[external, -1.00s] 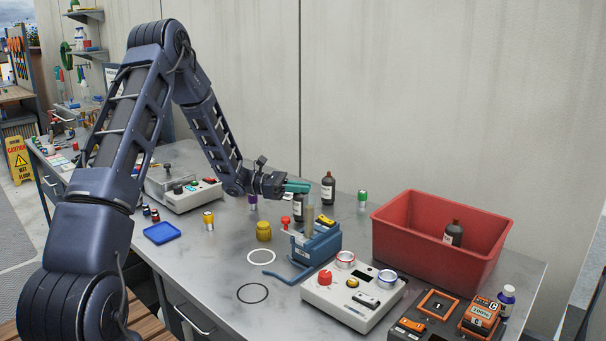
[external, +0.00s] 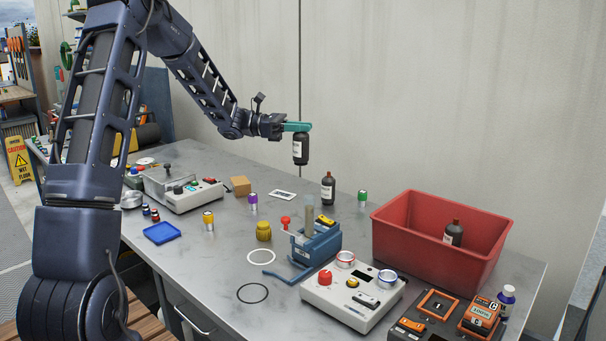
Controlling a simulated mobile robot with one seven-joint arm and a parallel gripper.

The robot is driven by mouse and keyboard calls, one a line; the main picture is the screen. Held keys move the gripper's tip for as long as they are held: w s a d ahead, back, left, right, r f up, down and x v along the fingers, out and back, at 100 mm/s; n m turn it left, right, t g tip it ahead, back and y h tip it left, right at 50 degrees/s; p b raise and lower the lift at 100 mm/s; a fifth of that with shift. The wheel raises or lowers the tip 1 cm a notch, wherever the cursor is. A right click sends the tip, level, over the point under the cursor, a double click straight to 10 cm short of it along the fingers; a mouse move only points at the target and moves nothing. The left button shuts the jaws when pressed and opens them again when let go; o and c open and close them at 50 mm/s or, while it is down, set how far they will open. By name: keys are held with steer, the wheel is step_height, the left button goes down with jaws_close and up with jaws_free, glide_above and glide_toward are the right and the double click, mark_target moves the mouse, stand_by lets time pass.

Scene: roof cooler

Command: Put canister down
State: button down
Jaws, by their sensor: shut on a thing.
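A dark canister (external: 300,149) with a pale label hangs upright from my gripper (external: 301,127), well above the bench. The green fingers are shut on its top. A similar dark bottle (external: 328,188) stands on the bench near the wall, below and to the right of the held one. Another dark bottle (external: 453,233) stands inside the red bin (external: 434,258) at the right.
A blue vise-like fixture (external: 316,245) stands mid-bench, left of the bin. A control box (external: 352,296) and orange devices (external: 480,315) fill the front right. Small cylinders, a blue tray (external: 162,233) and rings lie around. The bench's middle left has bare patches.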

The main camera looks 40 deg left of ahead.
steer(key=w+d+r+m+g+h, duration=0.1)
steer(key=w+d+r+m+g, duration=0.15)
steer(key=d, duration=1.15)
steer(key=w+d+r+m+g, duration=0.1)
steer(key=w+d+r+g, duration=0.15)
steer(key=d, duration=1.15)
steer(key=w+d+r+m+g+h, duration=0.15)
steer(key=d+g, duration=0.25)
steer(key=d, duration=1)
step_height(320, 180, down, 20)
steer(key=shift+w+r+m, duration=0.15)
steer(key=shift+w+m, duration=0.25)
steer(key=shift+w, duration=0.05)
steer(key=shift+s+a+f, duration=0.1)
steer(key=shift+a+f, duration=0.05)
steer(key=shift+f, duration=0.45)
steer(key=c, duration=1.5)
jaws_free()
steer(key=shift+f, duration=0.1)
steer(key=shift+o, duration=0.2)
steer(key=shift+f, duration=0.1)
